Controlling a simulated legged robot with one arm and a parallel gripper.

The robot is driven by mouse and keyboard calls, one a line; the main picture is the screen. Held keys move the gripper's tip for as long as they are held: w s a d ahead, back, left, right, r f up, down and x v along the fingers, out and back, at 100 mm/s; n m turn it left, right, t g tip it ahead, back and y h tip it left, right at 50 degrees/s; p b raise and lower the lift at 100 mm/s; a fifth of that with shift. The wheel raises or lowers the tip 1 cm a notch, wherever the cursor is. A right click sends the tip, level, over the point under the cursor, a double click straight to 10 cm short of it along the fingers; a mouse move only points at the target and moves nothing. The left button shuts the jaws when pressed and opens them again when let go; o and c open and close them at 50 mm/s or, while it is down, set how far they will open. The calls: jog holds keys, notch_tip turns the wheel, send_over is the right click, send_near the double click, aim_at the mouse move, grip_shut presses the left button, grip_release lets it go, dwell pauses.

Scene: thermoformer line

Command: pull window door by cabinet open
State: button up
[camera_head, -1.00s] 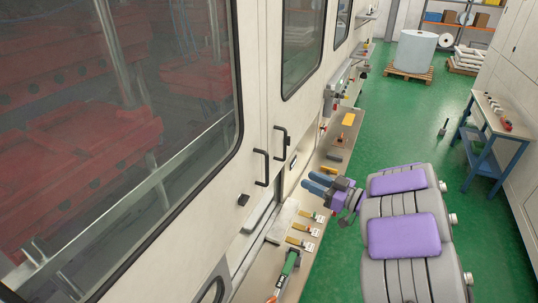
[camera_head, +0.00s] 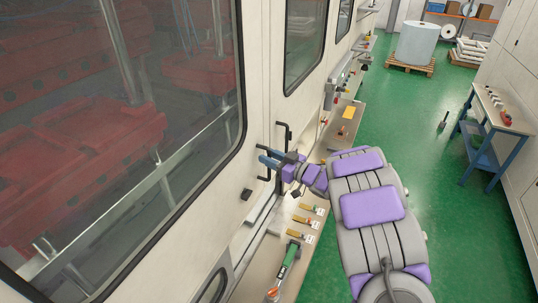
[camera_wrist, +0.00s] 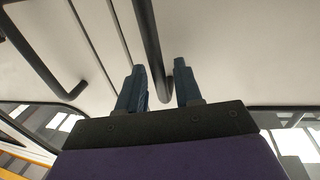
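The cream cabinet's large window door (camera_head: 254,130) fills the left of the head view, its glass showing red machine parts. It looks closed against the neighbouring door. Two black bar handles sit side by side at the seam; the far one (camera_head: 288,134) is clear, and the near one (camera_head: 262,163) is partly covered by my gripper. My gripper (camera_head: 268,156) has its blue fingers at the near handle. In the wrist view, the fingers (camera_wrist: 160,85) are apart, with one black handle bar (camera_wrist: 152,45) running between them. Another handle (camera_wrist: 45,70) is at the left. Contact cannot be told.
A narrow ledge (camera_head: 262,268) with yellow-handled tools and a green tool runs below the doors. A blue-framed table (camera_head: 497,128) stands at right, and a large roll on a pallet (camera_head: 407,67) stands farther back.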

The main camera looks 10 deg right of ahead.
jog(key=shift+w+a, duration=0.25)
jog(key=shift+a, duration=0.1)
jog(key=shift+d, duration=0.2)
jog(key=shift+c, duration=0.3)
jog(key=shift+c, duration=0.8)
jog(key=shift+r, duration=0.15)
grip_shut()
